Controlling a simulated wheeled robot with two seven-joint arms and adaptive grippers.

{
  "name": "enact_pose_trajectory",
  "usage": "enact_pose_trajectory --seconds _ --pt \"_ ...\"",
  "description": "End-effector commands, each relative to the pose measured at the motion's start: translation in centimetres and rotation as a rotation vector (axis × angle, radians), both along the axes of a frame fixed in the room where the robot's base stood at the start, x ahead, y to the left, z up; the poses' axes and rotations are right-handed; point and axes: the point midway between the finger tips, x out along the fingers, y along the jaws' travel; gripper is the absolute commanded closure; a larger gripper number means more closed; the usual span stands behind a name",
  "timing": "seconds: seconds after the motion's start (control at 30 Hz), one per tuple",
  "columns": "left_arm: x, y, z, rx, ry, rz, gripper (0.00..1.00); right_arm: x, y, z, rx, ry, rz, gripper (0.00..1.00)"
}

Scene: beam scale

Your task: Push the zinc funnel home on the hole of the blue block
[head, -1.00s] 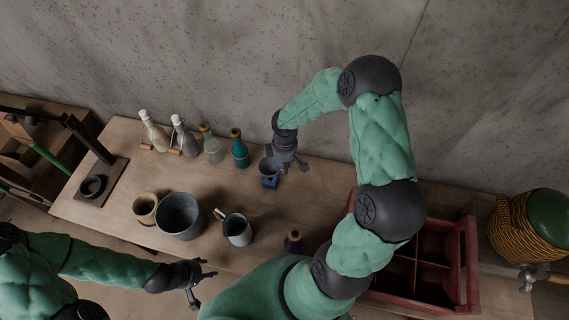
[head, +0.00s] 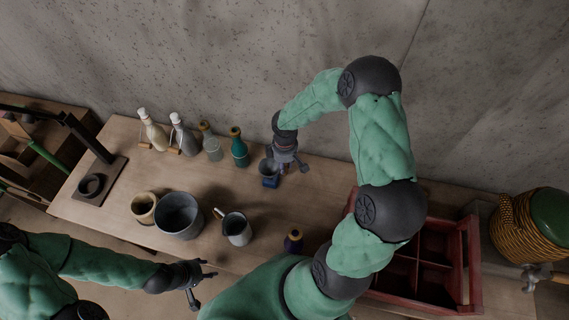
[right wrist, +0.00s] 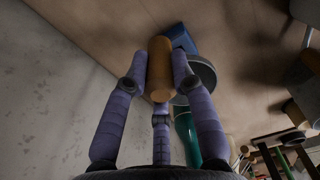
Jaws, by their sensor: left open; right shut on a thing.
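The blue block (head: 270,183) stands on the bench, and the grey zinc funnel (head: 268,167) is over it, mouth up. Whether the funnel is fully down on the hole cannot be told; the hole is hidden. My right gripper (head: 289,166) is just right of the funnel. In the right wrist view its fingers (right wrist: 160,85) are closed around a brown cylinder (right wrist: 160,62), which looks like the funnel's handle. The grey funnel (right wrist: 201,74) and the blue block (right wrist: 181,38) show behind it. My left gripper (head: 200,282) is open and empty at the bench's front.
A teal bottle (head: 239,150) and several other bottles stand left of the block. A grey bucket (head: 180,232), a tan pot (head: 143,226) and a mug (head: 237,238) are nearer the front. A red crate (head: 470,260) is at the right.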

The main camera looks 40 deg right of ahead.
Motion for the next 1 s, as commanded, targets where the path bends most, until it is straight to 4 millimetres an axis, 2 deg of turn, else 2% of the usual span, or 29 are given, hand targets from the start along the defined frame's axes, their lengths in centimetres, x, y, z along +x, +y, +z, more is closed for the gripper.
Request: enact_pose_trajectory --seconds 0.97,1.0 --pt "0.0 0.0 -2.3 0.0 0.0 0.0 0.5 0.0 0.0 -2.6 0.0 0.0 0.0 1.0" --pt "0.0 0.0 -2.3 0.0 0.0 0.0 0.5 0.0 0.0 -2.6 0.0 0.0 0.0 0.72"
